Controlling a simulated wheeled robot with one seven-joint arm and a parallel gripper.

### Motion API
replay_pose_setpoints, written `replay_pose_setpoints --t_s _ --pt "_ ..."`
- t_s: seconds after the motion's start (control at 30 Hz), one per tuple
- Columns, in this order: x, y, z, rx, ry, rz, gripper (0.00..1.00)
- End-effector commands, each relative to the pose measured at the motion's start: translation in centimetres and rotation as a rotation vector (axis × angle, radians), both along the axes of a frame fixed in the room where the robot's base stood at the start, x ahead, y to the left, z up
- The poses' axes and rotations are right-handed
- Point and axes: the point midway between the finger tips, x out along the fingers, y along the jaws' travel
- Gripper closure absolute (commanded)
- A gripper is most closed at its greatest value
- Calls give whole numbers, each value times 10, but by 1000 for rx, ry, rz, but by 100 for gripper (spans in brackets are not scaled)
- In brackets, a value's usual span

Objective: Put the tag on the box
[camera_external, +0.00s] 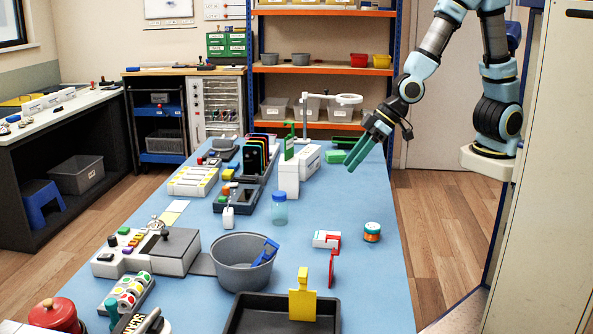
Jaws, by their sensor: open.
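My gripper (356,156) hangs open over the far right part of the blue table, its teal fingers pointing down and left; nothing shows between them. Several tag-like pieces are in view, and I cannot tell which is the task's tag. A yellow one (303,303) stands at the black tray's rim. A red one (333,266) is beside a small white box (321,239). A blue one (264,253) leans in the grey bucket. A green one (289,142) rises by a white box (289,181). Another white box (304,160) lies behind it.
A grey bucket (228,270) and black tray (264,300) stand near the front. A blue bottle (279,211) and an orange-and-teal jar (372,232) stand mid-table. The table's right strip is mostly clear.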

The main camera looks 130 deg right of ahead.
Motion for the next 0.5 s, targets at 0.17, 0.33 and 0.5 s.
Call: replay_pose_setpoints --t_s 0.17,0.33,0.5 --pt "-51 113 -12 108 285 330 51" --pt "-94 148 -13 114 457 471 51" --pt "-103 153 -13 112 495 496 51"
